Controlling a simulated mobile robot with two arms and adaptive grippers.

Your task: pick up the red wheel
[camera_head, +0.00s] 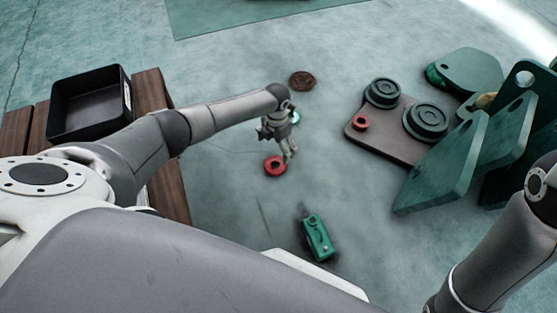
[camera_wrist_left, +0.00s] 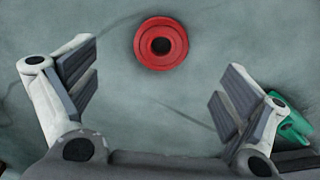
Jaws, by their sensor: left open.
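A red wheel (camera_head: 274,166) with a dark centre hole lies flat on the floor near the middle of the head view. It also shows in the left wrist view (camera_wrist_left: 161,44), at the top centre, beyond the fingertips. My left gripper (camera_head: 289,152) is above and just beside the wheel. In the left wrist view my left gripper (camera_wrist_left: 158,88) has its fingers spread wide, with bare floor between them. It does not touch the wheel. A smaller red ring (camera_head: 361,122) lies on a brown plate (camera_head: 381,145) to the right. My right arm shows at the right edge, but its gripper is out of view.
A brown disc (camera_head: 301,80) lies behind. Large green plates (camera_head: 440,170) stand at right. A black tray (camera_head: 91,101) sits on a wooden bench (camera_head: 151,91) at left.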

